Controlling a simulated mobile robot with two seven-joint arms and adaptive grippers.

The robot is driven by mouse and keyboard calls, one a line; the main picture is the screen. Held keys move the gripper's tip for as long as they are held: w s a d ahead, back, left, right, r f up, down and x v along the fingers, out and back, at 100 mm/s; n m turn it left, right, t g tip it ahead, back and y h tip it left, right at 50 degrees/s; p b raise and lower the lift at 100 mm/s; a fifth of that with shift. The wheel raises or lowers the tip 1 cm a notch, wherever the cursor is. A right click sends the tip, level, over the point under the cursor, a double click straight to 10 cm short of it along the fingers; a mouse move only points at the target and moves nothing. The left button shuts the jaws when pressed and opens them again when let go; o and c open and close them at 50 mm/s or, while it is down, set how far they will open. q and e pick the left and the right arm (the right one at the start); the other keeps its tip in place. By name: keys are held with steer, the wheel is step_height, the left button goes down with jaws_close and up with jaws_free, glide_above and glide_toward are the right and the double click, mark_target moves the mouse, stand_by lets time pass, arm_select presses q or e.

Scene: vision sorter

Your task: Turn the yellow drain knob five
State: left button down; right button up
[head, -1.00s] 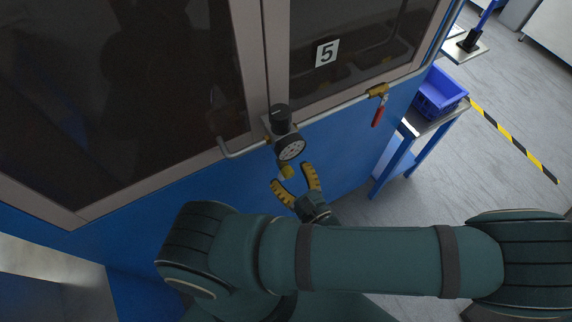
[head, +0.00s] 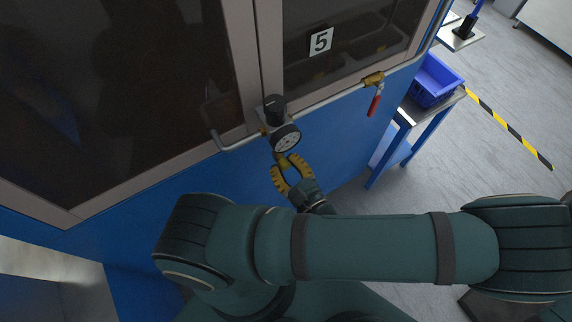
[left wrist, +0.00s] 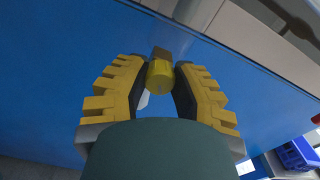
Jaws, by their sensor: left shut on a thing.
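The yellow drain knob (left wrist: 160,76) sits below the round gauge (head: 286,138) on the machine's front. In the left wrist view it lies between the two yellow toothed fingers of my left gripper (left wrist: 160,85). In the head view my left gripper (head: 285,163) is shut on the knob, and its fingers hide most of it. A number 5 label (head: 320,41) is on the dark window up and to the right. My right gripper is not in view.
A black regulator cap (head: 275,108) stands just above the gauge. A pipe (head: 330,100) runs along the machine to a valve with a red handle (head: 375,103). A blue bin (head: 435,80) stands on a side table at right.

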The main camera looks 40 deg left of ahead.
arm_select(q)
steer(key=shift+n, duration=0.8)
steer(key=c, duration=0.7)
jaws_free()
steer(key=shift+a, duration=0.1)
